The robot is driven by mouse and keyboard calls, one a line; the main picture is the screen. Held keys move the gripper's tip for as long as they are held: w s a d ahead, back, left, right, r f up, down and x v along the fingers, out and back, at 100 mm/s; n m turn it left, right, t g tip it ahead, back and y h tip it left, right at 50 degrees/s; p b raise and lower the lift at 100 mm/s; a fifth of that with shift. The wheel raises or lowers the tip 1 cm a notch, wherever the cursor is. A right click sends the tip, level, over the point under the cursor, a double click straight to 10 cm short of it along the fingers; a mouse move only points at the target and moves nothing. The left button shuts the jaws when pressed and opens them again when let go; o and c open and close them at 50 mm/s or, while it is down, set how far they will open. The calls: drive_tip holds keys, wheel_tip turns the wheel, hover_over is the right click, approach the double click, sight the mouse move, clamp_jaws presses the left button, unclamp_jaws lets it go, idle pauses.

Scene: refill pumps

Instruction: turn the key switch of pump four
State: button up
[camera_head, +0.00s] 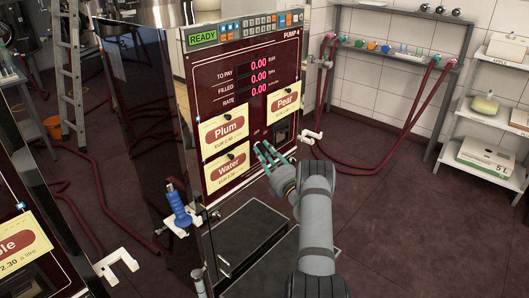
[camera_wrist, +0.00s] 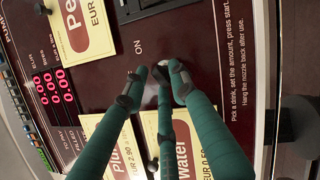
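Pump four (camera_head: 215,80) has a dark red front panel marked PUMP 4, a green READY display and red zero readouts. My gripper (camera_head: 262,153) has green-teal fingers and reaches to the lower middle of that panel, beside the Water label. In the wrist view my gripper (camera_wrist: 157,77) has its fingertips close together at the panel, just below the ON marking (camera_wrist: 138,47). A small pale patch (camera_wrist: 149,93) shows between the fingers. The key switch is mostly hidden by the fingers, and I cannot tell how it is turned or whether it is gripped.
Plum (camera_head: 226,131), Pear (camera_head: 285,101) and Water (camera_head: 227,168) labels surround the fingers. A blue-handled nozzle (camera_head: 178,208) hangs at the pump's left edge. A white hook (camera_head: 311,135) sticks out on the right. Open floor (camera_head: 390,215) lies to the right, before a shelf (camera_head: 490,133).

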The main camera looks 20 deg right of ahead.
drive_tip(key=shift+o, duration=0.8)
drive_tip(key=v, duration=1.2)
drive_tip(key=shift+r, duration=0.1)
drive_tip(key=x, duration=1.2)
drive_tip(key=shift+f+b, duration=0.3)
drive_tip(key=shift+b, duration=0.05)
drive_tip(key=shift+n+b, duration=0.35)
drive_tip(key=shift+n, duration=0.25)
drive_tip(key=shift+s+r, duration=0.1)
drive_tip(key=shift+s, duration=0.4)
